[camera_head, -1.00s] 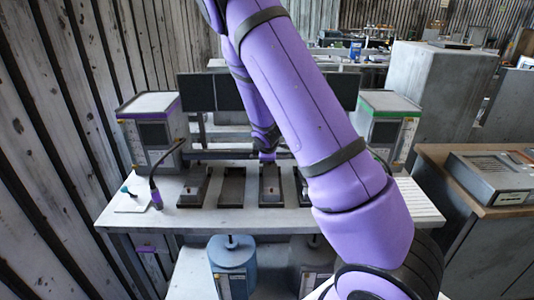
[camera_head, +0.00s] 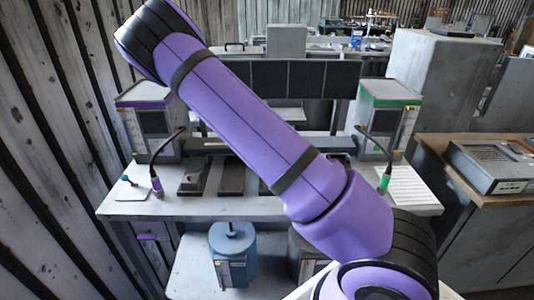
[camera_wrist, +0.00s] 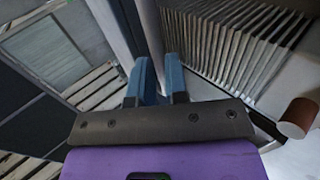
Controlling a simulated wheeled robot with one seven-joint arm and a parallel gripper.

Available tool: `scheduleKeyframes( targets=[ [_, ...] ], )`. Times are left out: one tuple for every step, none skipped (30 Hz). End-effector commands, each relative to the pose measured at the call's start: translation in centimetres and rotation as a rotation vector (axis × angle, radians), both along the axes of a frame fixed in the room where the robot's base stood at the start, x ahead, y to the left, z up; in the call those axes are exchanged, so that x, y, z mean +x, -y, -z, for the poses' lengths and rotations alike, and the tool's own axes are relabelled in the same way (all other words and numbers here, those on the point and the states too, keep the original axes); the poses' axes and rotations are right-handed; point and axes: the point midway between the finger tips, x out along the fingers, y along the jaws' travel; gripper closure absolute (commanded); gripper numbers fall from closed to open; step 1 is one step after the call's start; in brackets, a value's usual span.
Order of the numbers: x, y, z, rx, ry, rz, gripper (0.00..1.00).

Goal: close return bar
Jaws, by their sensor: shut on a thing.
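A long grey bar (camera_head: 212,144), which looks like the return bar, runs across the back of the workbench (camera_head: 240,210) in the head view, partly covered by my arm. In the wrist view my gripper (camera_wrist: 160,72) has two blue fingers closed on a grey bar (camera_wrist: 150,32) that runs up the picture between them. I cannot tell from the wrist view how far the bar stands from its end position. My gripper is hidden in the head view.
Dark trays (camera_head: 232,175) sit on the bench in front of the bar. A purple-topped box (camera_head: 150,120) and a green-topped box (camera_head: 388,120) flank it, each near a cabled tool. Dark panels (camera_head: 275,80) stand behind. A ribbed pale surface (camera_wrist: 235,45) is close in the wrist view.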

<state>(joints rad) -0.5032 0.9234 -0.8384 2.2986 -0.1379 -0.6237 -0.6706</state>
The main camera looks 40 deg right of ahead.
Motion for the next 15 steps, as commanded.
scheduleKeyframes(
  targets=[
    [-0.12,-0.04,0.22,0.003,-0.002,0.003,1.0],
    [-0.13,-0.04,0.3,0.003,-0.002,0.003,1.0],
    [-0.14,-0.06,0.37,0.003,-0.002,0.003,1.0],
    [-0.14,-0.06,0.43,0.003,-0.003,0.002,1.0],
    [-0.15,-0.08,0.48,0.003,-0.003,0.002,1.0],
    [-0.16,-0.09,0.55,0.004,-0.004,0.002,1.0],
    [-0.18,-0.1,0.6,0.004,-0.004,0.002,1.0],
    [-0.19,-0.11,0.64,0.003,-0.005,0.001,1.0],
    [-0.2,-0.13,0.67,0.004,-0.006,0.001,1.0],
    [-0.22,-0.14,0.71,0.004,-0.006,0.001,1.0],
    [-0.23,-0.15,0.73,0.005,-0.007,0.001,1.0],
    [-0.24,-0.15,0.76,0.005,-0.008,0.001,1.0],
    [-0.26,-0.16,0.79,0.004,-0.008,0.002,1.0],
    [-0.27,-0.17,0.8,0.005,-0.009,0.002,1.0],
    [-0.29,-0.19,0.83,0.004,-0.009,0.001,1.0]
  ],
)
